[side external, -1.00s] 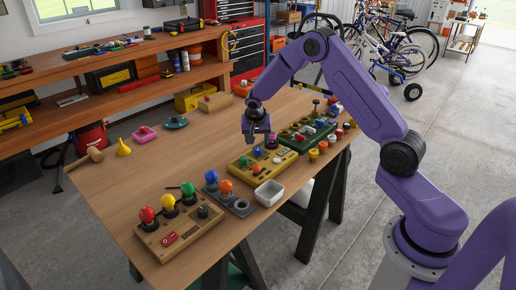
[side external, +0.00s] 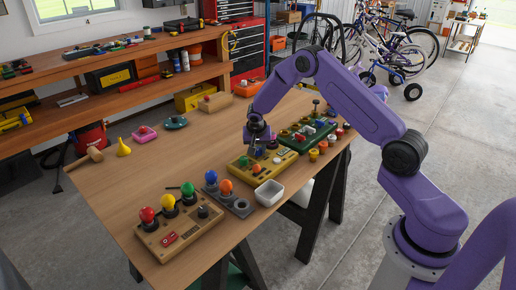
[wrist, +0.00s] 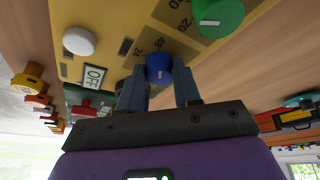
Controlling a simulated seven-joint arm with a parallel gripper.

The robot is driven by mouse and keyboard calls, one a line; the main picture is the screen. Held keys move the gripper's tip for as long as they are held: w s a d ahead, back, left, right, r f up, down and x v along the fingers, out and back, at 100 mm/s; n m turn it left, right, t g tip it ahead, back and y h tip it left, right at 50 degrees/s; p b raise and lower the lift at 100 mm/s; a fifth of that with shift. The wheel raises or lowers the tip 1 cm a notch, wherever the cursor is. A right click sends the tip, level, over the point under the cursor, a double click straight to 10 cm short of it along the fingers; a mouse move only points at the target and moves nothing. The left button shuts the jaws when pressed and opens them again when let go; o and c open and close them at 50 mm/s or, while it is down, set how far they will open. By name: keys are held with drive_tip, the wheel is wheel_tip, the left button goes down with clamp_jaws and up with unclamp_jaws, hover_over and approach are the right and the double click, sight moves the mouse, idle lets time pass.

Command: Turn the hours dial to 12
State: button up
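A yellow panel (wrist: 112,22) lies on the workbench and fills the upper part of the wrist view. It carries a blue dial (wrist: 158,69) with a white pointer line, beside dark labels that seem to read 24 and 48; it is likely the hours dial. A green dial (wrist: 218,17) sits to its right by a label with -20. A small OFF display (wrist: 94,77) and a white button (wrist: 79,41) are to the left. My gripper (wrist: 160,75) is open, its fingers on either side of the blue dial. I cannot tell whether they touch it.
In the side view, a green panel (side external: 309,135) stands close behind the yellow one. A white bin (side external: 268,193) and a grey base with orange and blue knobs (side external: 238,207) are in front. The left middle of the wooden bench (side external: 180,165) is clear.

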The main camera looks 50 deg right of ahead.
drive_tip(key=shift+n, duration=0.3)
drive_tip(key=n+y, duration=0.1)
drive_tip(key=n, duration=0.1)
drive_tip(key=n+t+y, duration=0.1)
drive_tip(key=n, duration=0.2)
drive_tip(key=shift+s+d, duration=0.15)
drive_tip(key=shift+d+n+t+y, duration=0.2)
drive_tip(key=shift+n+y, duration=0.4)
drive_tip(key=shift+n, duration=1)
drive_tip(key=shift+d+n+t+y, duration=0.15)
drive_tip(key=shift+n+y, duration=0.45)
drive_tip(key=shift+n, duration=1)
drive_tip(key=n+y, duration=0.1)
drive_tip(key=n, duration=0.2)
drive_tip(key=n+g+y, duration=0.1)
drive_tip(key=n, duration=0.2)
drive_tip(key=n+g, duration=0.1)
drive_tip(key=n, duration=0.1)
drive_tip(key=n+y, duration=0.1)
drive_tip(key=n, duration=0.2)
drive_tip(key=shift+d+n+g, duration=0.2)
drive_tip(key=shift+n+g, duration=0.1)
drive_tip(key=shift+g, duration=0.05)
drive_tip(key=shift+y, duration=0.3)
drive_tip(key=o, duration=1.1)
drive_tip(key=shift+w, duration=0.2)
drive_tip(key=shift+c, duration=0.2)
